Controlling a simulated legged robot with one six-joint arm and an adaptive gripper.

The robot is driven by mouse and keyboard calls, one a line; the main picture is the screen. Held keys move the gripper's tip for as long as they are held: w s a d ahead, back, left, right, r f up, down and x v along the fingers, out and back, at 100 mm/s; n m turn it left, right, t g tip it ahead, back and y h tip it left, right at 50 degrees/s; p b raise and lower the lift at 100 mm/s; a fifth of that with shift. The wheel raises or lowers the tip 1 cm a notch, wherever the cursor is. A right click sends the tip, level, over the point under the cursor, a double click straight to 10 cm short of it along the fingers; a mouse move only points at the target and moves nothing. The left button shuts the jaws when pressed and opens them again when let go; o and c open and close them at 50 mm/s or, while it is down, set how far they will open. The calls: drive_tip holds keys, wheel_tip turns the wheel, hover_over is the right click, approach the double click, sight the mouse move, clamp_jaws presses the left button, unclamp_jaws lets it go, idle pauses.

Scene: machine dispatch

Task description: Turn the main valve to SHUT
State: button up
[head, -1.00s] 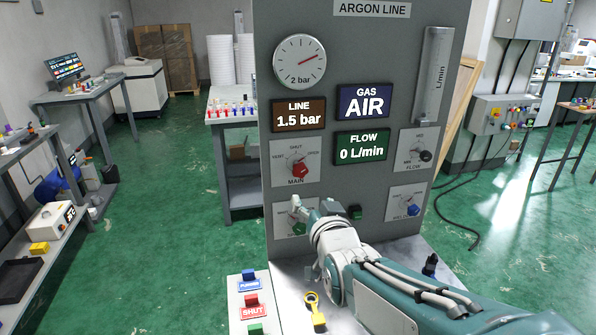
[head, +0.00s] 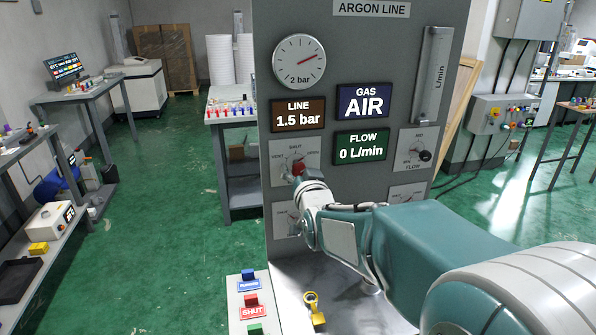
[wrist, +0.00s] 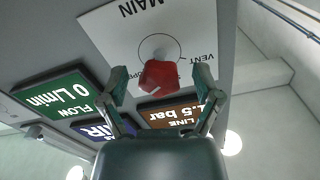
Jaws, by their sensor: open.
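The main valve is a red knob (head: 299,168) on a white MAIN plate (head: 281,175), marked VENT, SHUT and OPEN. My gripper (head: 302,180) is right in front of it in the head view and hides its lower part. In the wrist view the plate is upside down. The red knob (wrist: 158,76) sits between the two fingers of my open gripper (wrist: 161,82), with a gap on each side. A pale mark on the knob points down and left there, toward the partly hidden OPEN side. The SHUT word is hidden in the wrist view.
A flow knob (head: 424,155) is at the panel's right. A lower-left plate (head: 283,218) is partly hidden by my arm. Displays read LINE 1.5 bar (head: 298,115), GAS AIR (head: 363,101) and FLOW 0 L/min (head: 361,147). A yellow tag (head: 313,305) lies on the ledge.

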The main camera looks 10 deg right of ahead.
drive_tip(key=shift+w, duration=0.2)
drive_tip(key=shift+s, duration=0.1)
clamp_jaws()
drive_tip(key=n, duration=0.5)
drive_tip(key=shift+r+n, duration=0.1)
drive_tip(key=shift+n, duration=0.2)
drive_tip(key=n, duration=0.6)
idle(0.6)
